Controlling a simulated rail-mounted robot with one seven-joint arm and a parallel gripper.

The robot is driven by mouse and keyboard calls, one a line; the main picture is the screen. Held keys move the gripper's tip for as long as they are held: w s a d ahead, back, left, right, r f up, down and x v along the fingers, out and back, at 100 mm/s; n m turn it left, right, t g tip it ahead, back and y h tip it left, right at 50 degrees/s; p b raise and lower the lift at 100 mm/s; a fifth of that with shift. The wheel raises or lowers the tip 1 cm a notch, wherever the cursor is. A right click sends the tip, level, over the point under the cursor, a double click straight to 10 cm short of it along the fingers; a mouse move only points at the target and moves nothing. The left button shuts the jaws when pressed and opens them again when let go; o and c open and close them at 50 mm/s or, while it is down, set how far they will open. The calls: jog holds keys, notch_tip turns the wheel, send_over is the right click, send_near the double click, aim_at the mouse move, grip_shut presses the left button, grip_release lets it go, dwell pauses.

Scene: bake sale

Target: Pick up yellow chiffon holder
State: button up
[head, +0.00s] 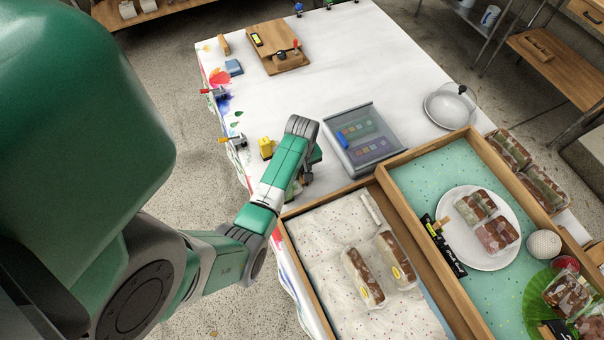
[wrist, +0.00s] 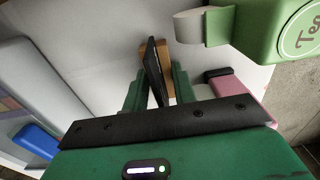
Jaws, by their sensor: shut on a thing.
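The yellow chiffon holder (wrist: 157,60) shows in the wrist view as a thin black card with a light wooden base, seen nearly edge-on. Its lettering cannot be read from this side. My gripper (wrist: 157,88) is shut on it, with a green finger on either side. In the head view my gripper (head: 303,176) is low over the white table, left of the wooden-framed display. There my arm hides the holder.
A grey lidded case (head: 362,140) lies right of my gripper, and a yellow item (head: 266,148) stands close on its left. In the wrist view a green box (wrist: 285,30) and a pink block (wrist: 243,92) are close by. A wooden display frame (head: 381,189) lies at front right.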

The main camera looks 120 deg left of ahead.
jog(key=shift+r, duration=0.1)
notch_tip(320, 180, up, 10)
jog(key=p, duration=0.3)
